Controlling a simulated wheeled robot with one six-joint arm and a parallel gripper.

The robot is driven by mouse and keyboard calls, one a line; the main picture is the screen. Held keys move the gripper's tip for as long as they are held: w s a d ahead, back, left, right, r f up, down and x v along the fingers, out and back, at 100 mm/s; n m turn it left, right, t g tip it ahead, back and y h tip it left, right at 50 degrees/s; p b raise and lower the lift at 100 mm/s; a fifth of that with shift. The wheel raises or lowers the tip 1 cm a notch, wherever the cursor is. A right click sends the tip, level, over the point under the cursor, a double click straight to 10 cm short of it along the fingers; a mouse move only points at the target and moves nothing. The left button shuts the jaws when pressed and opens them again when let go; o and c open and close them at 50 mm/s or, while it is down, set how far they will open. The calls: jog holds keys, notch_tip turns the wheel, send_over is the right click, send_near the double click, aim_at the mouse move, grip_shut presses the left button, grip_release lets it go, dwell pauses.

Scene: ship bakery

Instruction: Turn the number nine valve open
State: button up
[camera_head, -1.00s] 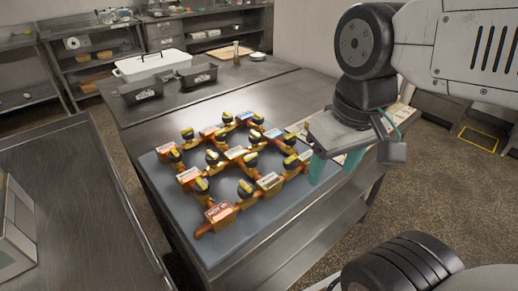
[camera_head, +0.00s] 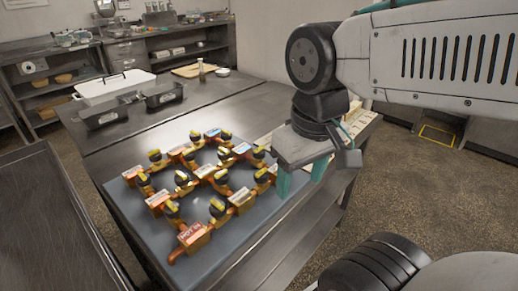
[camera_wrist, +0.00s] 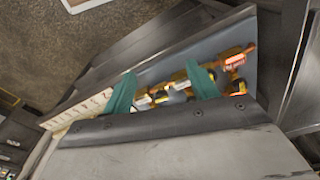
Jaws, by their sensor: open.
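A copper pipe network lies on a grey board (camera_head: 228,245) on the steel table, with several black valves with yellow handles, such as one near the front (camera_head: 172,208). Labelled blocks sit along the pipes, including a red "HOT" block (camera_head: 194,236) at the front. The valve numbers are too small to read, so I cannot tell which valve is number nine. My gripper (camera_head: 301,182) is open and empty, its teal fingers pointing down, near the board's right edge. In the wrist view, my gripper (camera_wrist: 160,80) has its fingers apart in front of the blurred pipes (camera_wrist: 180,86), partly hiding them.
A white lidded tray (camera_head: 115,87) and two dark pans (camera_head: 163,97) stand at the table's back left, with a bottle (camera_head: 201,70) further back. A pale strip (camera_head: 270,133) with markings lies behind my gripper. Another steel counter (camera_head: 45,215) stands at the left.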

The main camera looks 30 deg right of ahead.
jog(key=w+d+f+m+g, duration=0.1)
jog(key=w+d+m+g, duration=0.1)
jog(key=w, duration=0.5)
jog(key=w+d+f+m+g, duration=0.1)
jog(key=w+f, duration=0.1)
jog(key=w, duration=0.5)
jog(key=m, duration=0.6)
send_over(259, 153)
jog(key=s+a, duration=0.1)
jog(key=s, duration=0.1)
notch_tip(259, 153, down, 4)
jog(key=w, duration=0.1)
jog(key=w+m, duration=0.1)
jog(key=w, duration=0.1)
jog(key=w+m+h, duration=0.1)
jog(key=shift+w+d+r, duration=0.1)
jog(key=shift+w+d, duration=0.25)
jog(key=shift+d, duration=0.05)
jog(key=shift+w+d+r+m, duration=0.1)
jog(key=shift+m, duration=0.9)
jog(key=f, duration=0.2)
jog(key=s+f, duration=0.1)
jog(key=f, duration=0.4)
jog(key=shift+s+d+f, duration=0.1)
jog(key=shift+s+d, duration=0.1)
jog(key=shift+d, duration=0.1)
jog(key=c, duration=1)
